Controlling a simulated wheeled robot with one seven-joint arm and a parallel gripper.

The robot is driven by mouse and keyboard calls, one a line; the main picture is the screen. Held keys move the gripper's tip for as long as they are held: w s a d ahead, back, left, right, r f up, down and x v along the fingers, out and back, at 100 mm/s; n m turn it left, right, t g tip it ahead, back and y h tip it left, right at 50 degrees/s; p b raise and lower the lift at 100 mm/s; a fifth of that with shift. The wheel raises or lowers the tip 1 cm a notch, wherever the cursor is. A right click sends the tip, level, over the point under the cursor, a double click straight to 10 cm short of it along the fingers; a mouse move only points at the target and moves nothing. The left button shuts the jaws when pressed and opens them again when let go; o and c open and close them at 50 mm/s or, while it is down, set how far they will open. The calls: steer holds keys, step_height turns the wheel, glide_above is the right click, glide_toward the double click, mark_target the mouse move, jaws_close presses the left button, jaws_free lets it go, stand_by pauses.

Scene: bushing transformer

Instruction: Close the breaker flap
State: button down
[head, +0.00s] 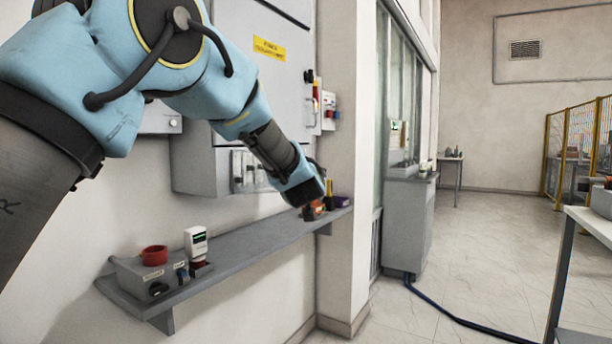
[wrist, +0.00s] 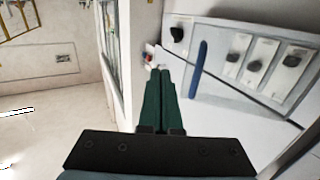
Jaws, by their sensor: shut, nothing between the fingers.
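A grey breaker box (head: 198,166) is fixed to the wall, with white breaker modules (head: 238,172) exposed on its front. In the wrist view, the white breaker modules (wrist: 263,60) with black toggles lie at right, uncovered. A blue bar (wrist: 198,68) stands beside them; I cannot tell whether it belongs to the flap. A large pale panel (head: 285,75) with a yellow label rises above the box; I cannot tell whether it is the flap. My gripper (wrist: 160,72) is shut and empty, its fingers left of the breakers. In the head view its end hangs in front of the box's right side.
A grey wall shelf (head: 225,260) below carries a control box with a red button (head: 154,255), a white device (head: 196,243) and small items. A grey cabinet (head: 408,225) stands right of the wall corner. The floor (head: 470,255) is open, with a dark cable.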

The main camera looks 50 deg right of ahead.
steer(key=s+a+b, duration=0.1)
steer(key=s+a, duration=0.2)
steer(key=s, duration=0.4)
steer(key=w+a+m+g+h+p, duration=0.25)
steer(key=a+m+g+p, duration=0.35)
steer(key=a+m, duration=1.05)
steer(key=w+d+m+p, duration=0.2)
steer(key=w+d+p, duration=0.1)
steer(key=d, duration=0.4)
steer(key=w+d+m+t+p, duration=0.1)
steer(key=w+d+m+p, duration=0.2)
steer(key=d, duration=0.5)
steer(key=shift+w+f, duration=0.15)
steer(key=shift+w, duration=0.4)
steer(key=shift+d, duration=0.2)
